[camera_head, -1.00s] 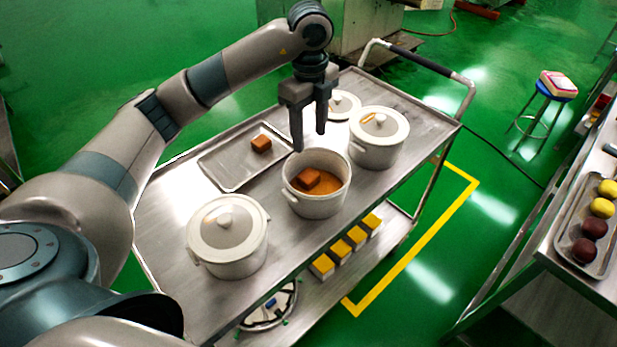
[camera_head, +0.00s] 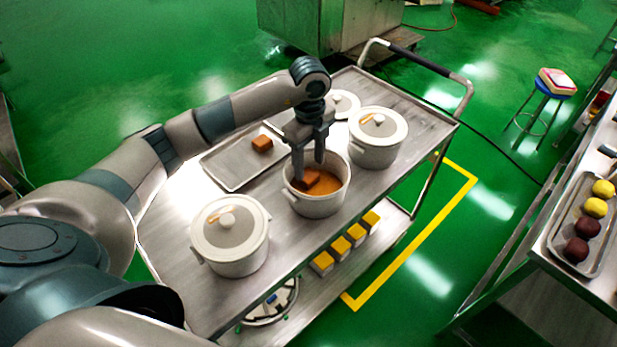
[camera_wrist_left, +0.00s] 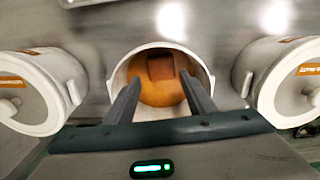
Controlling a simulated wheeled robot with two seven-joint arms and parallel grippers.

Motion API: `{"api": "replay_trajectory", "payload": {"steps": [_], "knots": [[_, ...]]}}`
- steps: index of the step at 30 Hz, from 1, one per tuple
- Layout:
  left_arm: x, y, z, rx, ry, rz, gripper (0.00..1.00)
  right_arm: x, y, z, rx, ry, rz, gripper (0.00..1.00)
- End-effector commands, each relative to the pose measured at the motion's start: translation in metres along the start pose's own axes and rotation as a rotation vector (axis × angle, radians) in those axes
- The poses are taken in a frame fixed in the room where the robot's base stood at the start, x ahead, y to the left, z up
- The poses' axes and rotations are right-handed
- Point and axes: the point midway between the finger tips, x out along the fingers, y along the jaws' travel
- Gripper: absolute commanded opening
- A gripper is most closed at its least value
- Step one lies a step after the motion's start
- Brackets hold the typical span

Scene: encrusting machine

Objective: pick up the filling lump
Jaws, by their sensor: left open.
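The brown filling lump (camera_head: 325,182) sits in the open white pot (camera_head: 318,206) on the cart, on orange-brown filling. It also shows in the left wrist view (camera_wrist_left: 161,67), near the far side of the pot. My left gripper (camera_head: 309,172) is open and points down, with its fingers at the pot's mouth. In the left wrist view its fingertips (camera_wrist_left: 157,80) stand apart, one on each side of the lump. I cannot tell if a finger touches it. A second brown lump (camera_head: 262,143) lies on a metal tray (camera_head: 228,172) behind. My right gripper is not in view.
Lidded white pots stand on both sides, one at the front left (camera_head: 230,245) and one at the right (camera_head: 377,148). Another lid (camera_head: 343,103) shows behind. Yellow blocks (camera_head: 340,248) sit on the lower shelf. A table (camera_head: 560,262) stands at the right.

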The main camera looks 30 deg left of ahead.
Motion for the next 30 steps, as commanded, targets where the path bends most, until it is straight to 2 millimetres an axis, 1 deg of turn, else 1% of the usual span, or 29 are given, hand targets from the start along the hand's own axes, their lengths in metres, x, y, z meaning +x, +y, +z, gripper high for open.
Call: {"api": "replay_trajectory", "payload": {"steps": [4,8,12,15,18,21,30], "knots": [[0.002,0.000,0.000,-0.001,0.001,0.001,0.50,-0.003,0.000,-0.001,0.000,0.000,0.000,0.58],[0.011,-0.001,0.002,-0.002,0.001,0.003,0.50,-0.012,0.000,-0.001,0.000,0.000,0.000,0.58],[0.026,-0.002,0.005,-0.002,0.001,0.005,0.50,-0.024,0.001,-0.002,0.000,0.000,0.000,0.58],[0.040,-0.003,0.005,-0.001,0.001,0.003,0.50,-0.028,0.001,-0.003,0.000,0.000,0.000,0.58],[0.048,-0.003,0.005,-0.001,0.002,0.000,0.50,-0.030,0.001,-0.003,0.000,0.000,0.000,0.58],[0.051,-0.003,0.006,-0.001,0.001,-0.001,0.50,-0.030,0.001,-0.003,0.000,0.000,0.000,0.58],[0.052,-0.003,0.006,-0.001,0.000,-0.001,0.50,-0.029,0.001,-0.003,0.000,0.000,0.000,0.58]]}}
